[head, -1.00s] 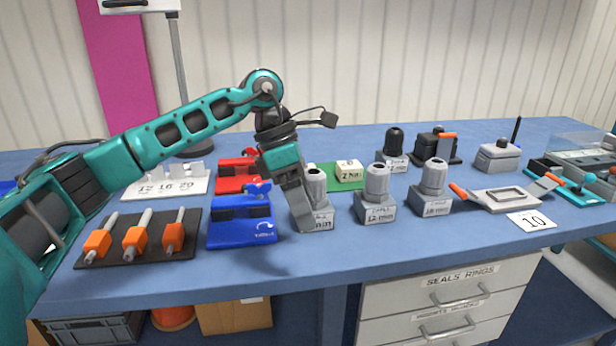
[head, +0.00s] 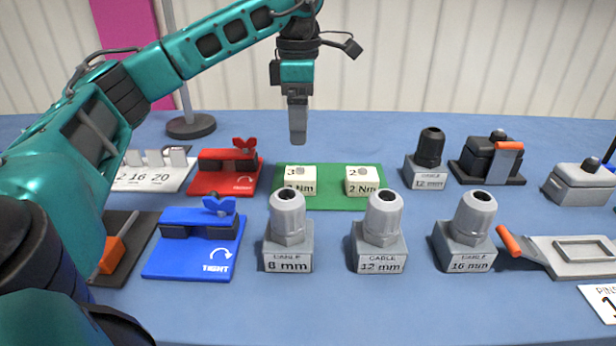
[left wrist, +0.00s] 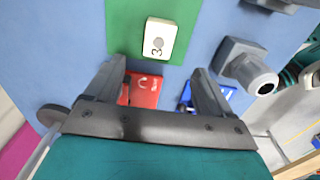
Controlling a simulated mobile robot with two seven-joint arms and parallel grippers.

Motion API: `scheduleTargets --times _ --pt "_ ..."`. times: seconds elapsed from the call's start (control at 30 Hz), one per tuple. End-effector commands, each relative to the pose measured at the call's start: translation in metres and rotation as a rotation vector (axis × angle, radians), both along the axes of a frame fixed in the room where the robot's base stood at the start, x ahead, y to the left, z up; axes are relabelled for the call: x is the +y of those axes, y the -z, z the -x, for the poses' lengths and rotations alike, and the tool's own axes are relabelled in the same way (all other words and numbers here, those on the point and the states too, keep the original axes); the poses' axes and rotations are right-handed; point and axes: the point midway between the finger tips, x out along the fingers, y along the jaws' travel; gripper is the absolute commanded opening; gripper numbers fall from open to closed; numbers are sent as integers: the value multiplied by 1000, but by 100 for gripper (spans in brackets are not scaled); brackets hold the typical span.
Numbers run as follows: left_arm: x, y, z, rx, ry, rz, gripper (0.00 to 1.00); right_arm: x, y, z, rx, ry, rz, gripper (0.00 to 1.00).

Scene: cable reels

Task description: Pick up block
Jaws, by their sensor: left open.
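Two cream blocks rest on a green mat (head: 330,198) on the blue table. The block marked 3 (head: 297,181) is on the left and the block marked 2 (head: 362,182) is on the right. My left gripper (head: 298,138) points down, raised above and apart from the block marked 3. In the left wrist view its fingers (left wrist: 160,78) are spread and empty. The block marked 3 (left wrist: 160,40) lies just beyond the fingertips there. My right gripper is in neither view.
Grey cable glands marked 8 mm (head: 288,235), 12 mm (head: 379,235) and 16 mm (head: 465,235) stand in front of the mat. A red clamp (head: 228,172) and a blue clamp (head: 195,240) are to its left. A darker gland (head: 428,160) stands right of the mat.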

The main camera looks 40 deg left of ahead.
Motion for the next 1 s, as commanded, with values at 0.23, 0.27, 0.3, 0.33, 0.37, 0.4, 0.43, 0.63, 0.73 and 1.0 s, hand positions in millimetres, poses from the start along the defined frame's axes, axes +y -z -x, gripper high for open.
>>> scheduleTargets --times 0.23,0.27,0.3,0.33,0.37,0.4,0.43,0.63,0.73,1.0 --pt "0 47 1 3 0 -1 83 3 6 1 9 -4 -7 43" --pt "0 50 0 2 0 -1 83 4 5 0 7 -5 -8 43" --pt "0 54 0 1 0 -1 83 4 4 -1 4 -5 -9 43" --pt "0 55 0 0 -1 0 83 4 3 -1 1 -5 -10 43" --pt "0 57 0 0 -1 0 83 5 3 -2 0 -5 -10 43" --pt "0 59 0 0 -1 0 83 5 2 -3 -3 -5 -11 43" --pt "0 61 0 1 -1 -1 83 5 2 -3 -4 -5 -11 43" --pt "1 90 -2 2 -1 -1 83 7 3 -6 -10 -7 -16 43" --pt "1 103 -2 1 -1 0 83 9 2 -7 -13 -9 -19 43" --pt "1 110 -2 -1 -1 1 83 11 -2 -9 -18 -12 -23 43"
